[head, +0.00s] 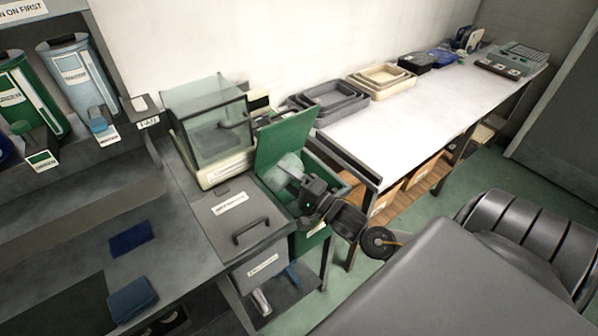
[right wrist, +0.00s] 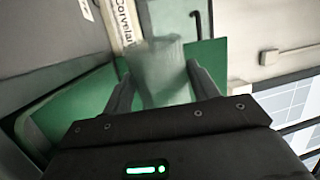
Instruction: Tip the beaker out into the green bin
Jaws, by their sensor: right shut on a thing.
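The clear beaker (head: 290,166) is in the jaws of my right gripper (head: 301,179), over the green bin (head: 332,176). It looks tilted; I cannot tell whether anything is inside it. The bin's green lid (head: 284,138) stands open behind the beaker. In the right wrist view the beaker (right wrist: 160,72) sits between both fingers of my right gripper (right wrist: 163,88), with green bin panels (right wrist: 75,108) around it. The gripper and beaker hide much of the bin's opening. My left gripper is out of view.
A glass-sided balance case (head: 207,127) stands left of the bin, behind a grey lidded box (head: 240,220) with a handle. Stacked trays (head: 330,102) sit on the white bench to the right. Labelled dispensers (head: 80,80) stand at the far left.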

